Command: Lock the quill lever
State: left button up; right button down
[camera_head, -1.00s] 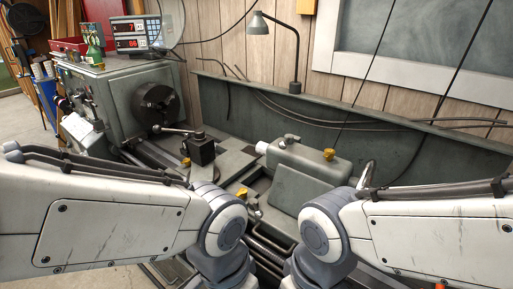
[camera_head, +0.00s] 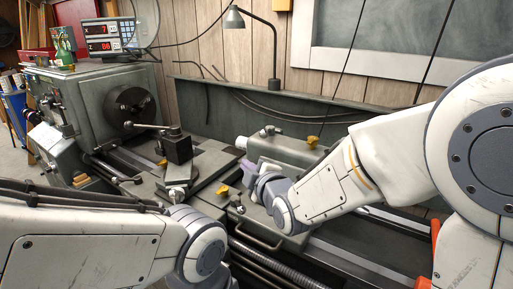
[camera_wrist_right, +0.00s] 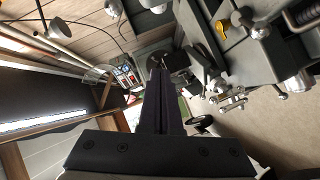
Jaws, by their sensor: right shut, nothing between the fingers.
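The grey tailstock (camera_head: 290,151) stands on the lathe bed right of the middle in the head view. A small lever (camera_head: 268,131) sits on top near its left end and looks like the quill lever; its exact setting is too small to tell. A yellow knob (camera_head: 312,141) is farther right on the tailstock. My right gripper (camera_head: 247,166) is in front of the tailstock's left end, partly hidden by its wrist. In the right wrist view its dark fingers (camera_wrist_right: 160,78) are together and empty. My left gripper is out of view; only its arm shows.
The chuck (camera_head: 131,110) and tool post (camera_head: 178,147) with its long handle are to the left. A lamp (camera_head: 235,18) rises behind the bed. The carriage has another yellow knob (camera_head: 222,191) near my left arm.

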aim_at(267, 131)
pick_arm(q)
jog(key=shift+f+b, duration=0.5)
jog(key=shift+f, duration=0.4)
pick_arm(e)
jog(key=w+d+r+n+t, duration=0.1)
jog(key=w+r+n+t, duration=0.1)
jog(key=t, duration=0.1)
jog(key=shift+w+d+r, duration=0.3)
jog(key=shift+w+d, duration=0.1)
jog(key=p+x, duration=0.4)
jog(key=x, duration=0.6)
pick_arm(q)
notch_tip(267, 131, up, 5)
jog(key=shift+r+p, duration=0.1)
jog(key=shift+p, duration=0.45)
pick_arm(e)
jog(key=d, duration=0.4)
jog(key=shift+f, duration=0.25)
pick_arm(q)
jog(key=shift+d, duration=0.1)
pick_arm(e)
jog(key=shift+y, duration=0.3)
